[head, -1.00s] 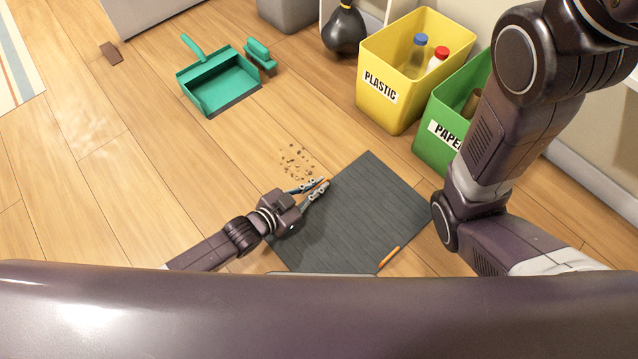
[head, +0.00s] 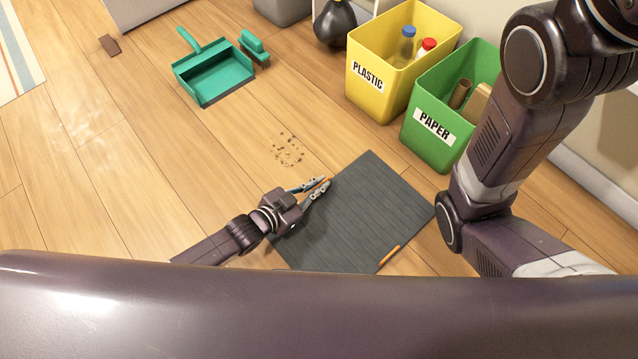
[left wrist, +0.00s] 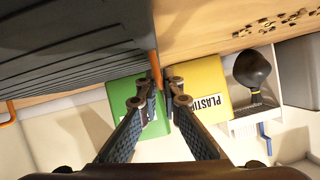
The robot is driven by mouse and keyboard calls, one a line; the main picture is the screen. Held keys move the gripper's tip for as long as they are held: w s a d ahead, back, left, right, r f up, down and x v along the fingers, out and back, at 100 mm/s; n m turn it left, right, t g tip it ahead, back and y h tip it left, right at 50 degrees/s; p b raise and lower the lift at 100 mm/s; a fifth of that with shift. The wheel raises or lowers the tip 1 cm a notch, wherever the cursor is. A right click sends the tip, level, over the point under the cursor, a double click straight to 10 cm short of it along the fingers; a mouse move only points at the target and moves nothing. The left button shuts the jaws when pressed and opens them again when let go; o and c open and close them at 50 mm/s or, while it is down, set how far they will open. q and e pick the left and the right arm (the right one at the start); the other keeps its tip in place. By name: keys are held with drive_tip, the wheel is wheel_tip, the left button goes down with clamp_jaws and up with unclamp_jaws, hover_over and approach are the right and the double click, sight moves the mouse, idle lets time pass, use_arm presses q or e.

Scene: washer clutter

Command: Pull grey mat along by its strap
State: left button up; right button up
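The grey mat (head: 360,215) lies flat on the wooden floor in front of me. It also shows in the left wrist view (left wrist: 70,45), at the upper left. My left gripper (head: 323,184) is at the left edge of the mat. In the left wrist view its fingertips (left wrist: 162,101) are closed around the first strap. The fingers hide part of that strap. My right arm shows at the right, but its gripper is out of view.
Crumbs (head: 287,151) lie beyond the mat's left edge. A teal dustpan (head: 213,75) and brush (head: 253,46) lie farther left. A yellow plastic bin (head: 368,82) and green paper bin (head: 433,126) stand beyond the mat, near the wall. Floor at left is mostly clear.

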use_arm(q)
drive_tip(key=o, duration=0.5)
drive_tip(key=shift+c, duration=0.2)
drive_tip(key=v, duration=1.2)
drive_tip(key=shift+s+d, duration=0.1)
